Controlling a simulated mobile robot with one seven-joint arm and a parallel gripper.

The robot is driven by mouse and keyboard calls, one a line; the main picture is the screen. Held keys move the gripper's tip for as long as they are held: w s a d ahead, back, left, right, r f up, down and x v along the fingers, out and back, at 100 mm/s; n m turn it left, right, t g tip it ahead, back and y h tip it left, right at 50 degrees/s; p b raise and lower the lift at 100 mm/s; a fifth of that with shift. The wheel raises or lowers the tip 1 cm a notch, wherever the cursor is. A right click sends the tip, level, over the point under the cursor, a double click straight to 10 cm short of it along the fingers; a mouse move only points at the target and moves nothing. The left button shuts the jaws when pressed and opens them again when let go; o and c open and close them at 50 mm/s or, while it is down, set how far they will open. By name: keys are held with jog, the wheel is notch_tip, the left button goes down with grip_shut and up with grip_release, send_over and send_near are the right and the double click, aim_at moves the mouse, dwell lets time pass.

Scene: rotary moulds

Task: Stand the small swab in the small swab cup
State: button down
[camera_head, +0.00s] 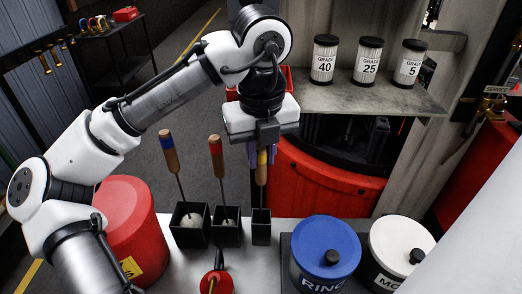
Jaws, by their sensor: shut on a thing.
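The small swab (262,174), with a wooden handle and a yellow band, is upright between the fingers of my gripper (262,154). My gripper points down and is shut on the handle. The small swab cup (261,228) is the narrow black square cup at the right end of the row of cups. The swab is directly over this cup in the picture, and its thin lower part reaches the cup's opening. The swab's lower end is hidden, and I cannot tell how deep it sits or whether it touches the bottom.
Two wider black cups (190,226) (226,228) to the left each hold an upright swab. A red drum (132,225), a blue-lidded pot (322,245) and a white-lidded pot (398,245) stand around. A red-topped item (216,283) is in front. Grade jars (369,62) stand on a shelf behind.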

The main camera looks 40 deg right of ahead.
jog(key=shift+f, duration=0.3)
jog(key=c, duration=1.2)
grip_release()
jog(key=shift+r, duration=0.1)
notch_tip(320, 180, up, 14)
jog(key=shift+s+a+f, duration=0.2)
jog(key=shift+s+a, duration=0.05)
jog(key=shift+s, duration=0.15)
